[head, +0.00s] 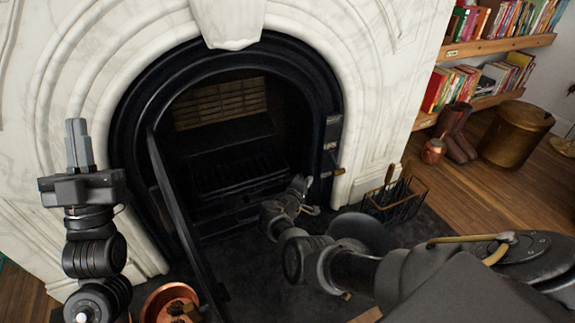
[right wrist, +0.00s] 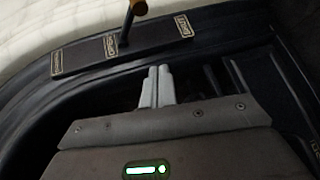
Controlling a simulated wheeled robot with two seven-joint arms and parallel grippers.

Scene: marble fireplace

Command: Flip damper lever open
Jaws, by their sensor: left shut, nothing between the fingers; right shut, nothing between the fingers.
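The damper lever (head: 338,172) is a short dark arm with a brass-coloured handle on the right side of the black fireplace arch. In the right wrist view the lever (right wrist: 127,24) stands out from a dark plate (right wrist: 80,55) with small brass labels, close to the middle label; the lettering is too small to read. The handle's end is cut off at the top edge there. My right gripper (head: 303,183) is shut and empty, in front of the firebox opening, left of the lever and apart from it. Its fingertips (right wrist: 160,70) point toward the plate. My left gripper (head: 77,132) is shut and empty, pointing up before the left marble.
A tall black door (head: 175,210) stands swung open at the firebox's left. A wire basket (head: 398,198) stands on the hearth right of the arch. A copper bowl (head: 165,300) sits at front left. Bookshelves (head: 490,47) and a brass bin (head: 515,133) are far right.

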